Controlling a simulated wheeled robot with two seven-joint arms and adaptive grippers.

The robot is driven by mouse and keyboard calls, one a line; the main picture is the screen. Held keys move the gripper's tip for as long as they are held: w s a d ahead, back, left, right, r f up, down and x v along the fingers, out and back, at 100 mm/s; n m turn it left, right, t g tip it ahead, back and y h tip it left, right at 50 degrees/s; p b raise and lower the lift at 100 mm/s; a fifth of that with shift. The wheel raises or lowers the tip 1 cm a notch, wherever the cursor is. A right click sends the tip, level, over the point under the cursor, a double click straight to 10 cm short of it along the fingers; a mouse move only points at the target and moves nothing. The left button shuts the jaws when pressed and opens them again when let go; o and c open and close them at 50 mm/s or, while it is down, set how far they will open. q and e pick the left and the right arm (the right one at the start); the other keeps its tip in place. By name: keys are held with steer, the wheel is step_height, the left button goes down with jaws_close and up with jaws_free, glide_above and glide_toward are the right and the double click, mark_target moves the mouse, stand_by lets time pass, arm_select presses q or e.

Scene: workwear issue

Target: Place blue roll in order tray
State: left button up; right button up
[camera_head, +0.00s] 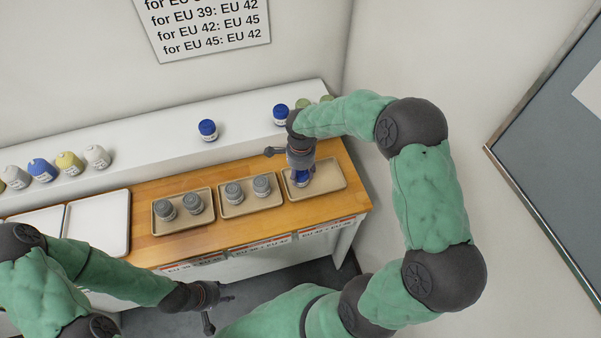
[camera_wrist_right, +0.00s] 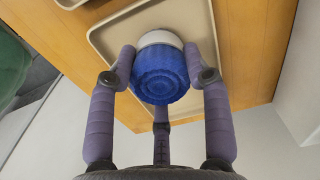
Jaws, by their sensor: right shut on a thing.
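My right gripper (camera_head: 301,170) is over the rightmost beige tray (camera_head: 328,180) on the wooden counter. It is shut on a blue roll (camera_head: 303,181), which is partly hidden by the fingers in the head view. In the right wrist view the blue roll (camera_wrist_right: 162,72) has a white end and sits between the fingers, over the tray (camera_wrist_right: 205,40). I cannot tell whether it touches the tray floor. My left gripper (camera_head: 218,306) is in front of the counter, away from the trays, with its fingers apart and nothing between them.
Two other beige trays (camera_head: 160,230) each hold two grey rolls (camera_head: 262,185). On the white shelf stand two more blue rolls (camera_head: 207,130), green ones at the right, and white, yellow and blue ones (camera_head: 42,169) at the left. White trays (camera_head: 100,222) lie left. A sign (camera_head: 205,25) hangs above.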

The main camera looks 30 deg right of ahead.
mark_target(301, 172)
steer(key=shift+f, duration=0.2)
steer(key=o, duration=1.1)
steer(key=shift+o, duration=0.2)
steer(key=shift+r, duration=0.2)
steer(key=shift+r, duration=0.3)
step_height(301, 172, up, 12)
steer(key=p, duration=0.2)
steer(key=shift+f, duration=0.25)
steer(key=shift+s, duration=0.1)
